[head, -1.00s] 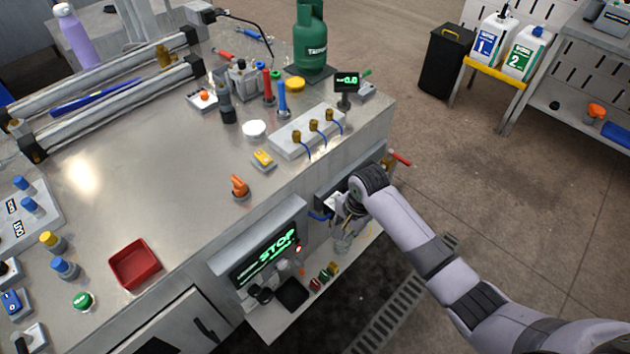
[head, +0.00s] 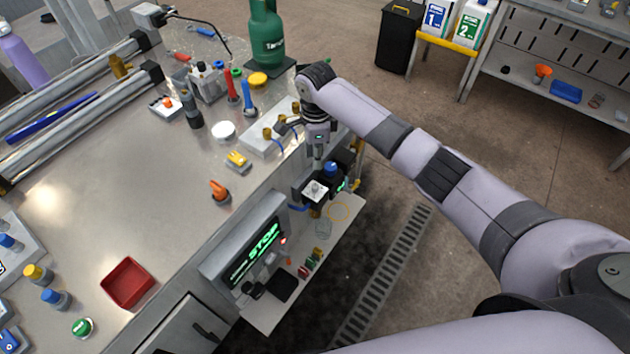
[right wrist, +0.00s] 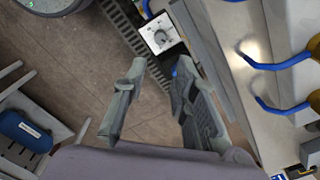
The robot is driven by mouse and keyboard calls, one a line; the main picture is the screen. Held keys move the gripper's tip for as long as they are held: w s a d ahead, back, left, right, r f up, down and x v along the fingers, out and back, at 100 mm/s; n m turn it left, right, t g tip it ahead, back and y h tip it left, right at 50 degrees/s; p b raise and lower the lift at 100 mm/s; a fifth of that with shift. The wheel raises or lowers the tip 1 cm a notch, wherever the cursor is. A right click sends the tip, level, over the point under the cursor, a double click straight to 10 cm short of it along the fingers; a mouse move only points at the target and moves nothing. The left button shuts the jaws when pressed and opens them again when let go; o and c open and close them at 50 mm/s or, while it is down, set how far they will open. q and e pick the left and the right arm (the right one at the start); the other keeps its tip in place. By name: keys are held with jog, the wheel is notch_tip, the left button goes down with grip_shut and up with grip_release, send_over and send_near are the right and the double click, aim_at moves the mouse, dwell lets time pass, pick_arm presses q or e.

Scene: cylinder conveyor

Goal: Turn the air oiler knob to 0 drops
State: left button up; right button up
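A black unit with a square white dial plate (head: 316,189), apparently the air oiler, sits on the bench's right side above the lower shelf. In the right wrist view its dial (right wrist: 160,34) shows a round grey knob and small marks; the setting is too small to read. My right gripper (head: 318,158) points down just above the unit in the head view. In the right wrist view its two fingers (right wrist: 158,82) are apart with nothing between them, and the dial lies beyond the fingertips. I see no contact. My left gripper is not in view.
A block with brass fittings and blue hoses (head: 263,137) stands on the bench edge close to my right gripper. A blue knob (head: 331,168) is beside the dial. A screen (head: 254,252) reading STOP is lower left.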

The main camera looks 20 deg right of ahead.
aim_at(315, 186)
notch_tip(315, 186, down, 12)
jog(key=shift+a+f, duration=0.15)
jog(key=shift+f, duration=0.05)
jog(key=shift+c, duration=0.6)
grip_shut()
